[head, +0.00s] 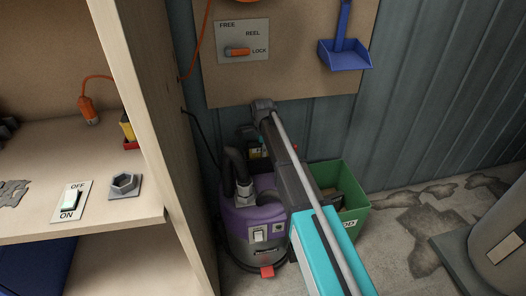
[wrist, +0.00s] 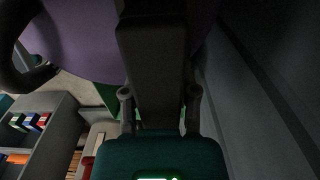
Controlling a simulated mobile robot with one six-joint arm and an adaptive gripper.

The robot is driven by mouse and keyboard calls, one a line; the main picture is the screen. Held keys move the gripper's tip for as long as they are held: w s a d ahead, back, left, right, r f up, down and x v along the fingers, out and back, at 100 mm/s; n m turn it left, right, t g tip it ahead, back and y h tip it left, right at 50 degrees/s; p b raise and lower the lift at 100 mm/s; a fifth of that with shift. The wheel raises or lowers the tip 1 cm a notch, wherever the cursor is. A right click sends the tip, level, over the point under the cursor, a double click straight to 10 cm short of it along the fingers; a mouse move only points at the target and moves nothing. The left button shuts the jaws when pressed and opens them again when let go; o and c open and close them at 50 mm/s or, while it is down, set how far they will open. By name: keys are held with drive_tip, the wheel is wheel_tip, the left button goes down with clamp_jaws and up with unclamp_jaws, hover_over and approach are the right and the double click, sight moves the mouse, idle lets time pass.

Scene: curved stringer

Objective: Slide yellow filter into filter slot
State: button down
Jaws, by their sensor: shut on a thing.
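My gripper (wrist: 159,94) shows in the wrist view, its two fingers on either side of a long dark piece (wrist: 155,55) that runs up the picture. It is shut on this piece. The light is too dim to tell its colour or whether it is a filter. In the head view my arm reaches down behind the purple vacuum (head: 250,218), and its end is mostly hidden there. A small yellow patch (head: 264,152) shows beside the arm's end; I cannot tell what it is. I cannot make out a filter slot.
A green bin (head: 356,190) stands right of the vacuum, partly behind my arm. A wooden shelf (head: 120,225) with a switch, a hex nut and a yellow-and-red item (head: 128,131) is at left. A dark hose (head: 238,170) rises from the vacuum.

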drive_tip(key=shift+f, duration=0.2)
drive_tip(key=shift+c, duration=1.9)
unclamp_jaws()
drive_tip(key=shift+r, duration=0.25)
wheel_tip(320, 180, up, 12)
drive_tip(key=p, duration=1.2)
